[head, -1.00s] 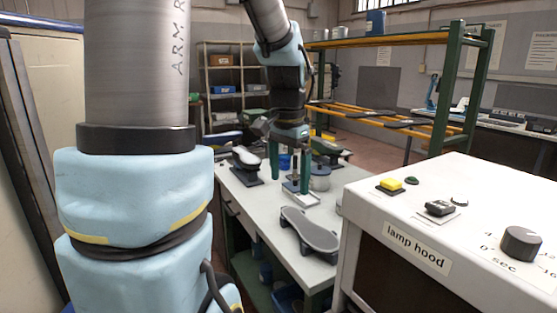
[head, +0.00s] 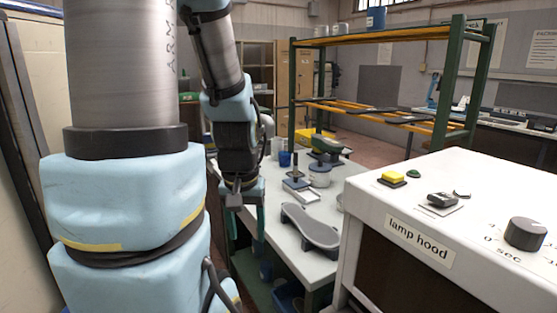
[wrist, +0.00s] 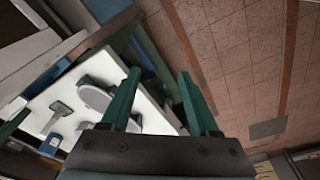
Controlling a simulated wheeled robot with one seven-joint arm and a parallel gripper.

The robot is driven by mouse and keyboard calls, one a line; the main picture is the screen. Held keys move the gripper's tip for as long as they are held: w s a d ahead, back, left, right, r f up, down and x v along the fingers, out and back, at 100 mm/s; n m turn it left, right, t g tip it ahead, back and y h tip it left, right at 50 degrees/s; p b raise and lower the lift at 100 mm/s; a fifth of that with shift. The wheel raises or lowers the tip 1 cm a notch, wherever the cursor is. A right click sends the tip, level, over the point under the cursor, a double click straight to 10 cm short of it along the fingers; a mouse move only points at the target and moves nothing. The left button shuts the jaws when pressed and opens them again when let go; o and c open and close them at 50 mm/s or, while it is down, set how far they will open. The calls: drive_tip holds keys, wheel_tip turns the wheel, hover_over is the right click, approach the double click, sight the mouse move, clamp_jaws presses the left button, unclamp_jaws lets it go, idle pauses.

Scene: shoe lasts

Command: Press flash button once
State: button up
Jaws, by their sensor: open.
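The lamp hood (head: 372,268) is a white box with a printed label at the right of the head view. No button is readably marked "flash". My gripper (head: 245,215) hangs left of the hood, by the table's left side, well apart from the buttons. In the wrist view its green fingers (wrist: 159,74) are spread and empty.
A white table (head: 290,250) left of the hood bears a grey shoe-sole shape (head: 310,230), a small stand (head: 297,185) and a grey pot (head: 320,176). A green-framed rack (head: 445,85) stands behind. The hood's top is clear between its controls.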

clamp_jaws()
idle(1.2)
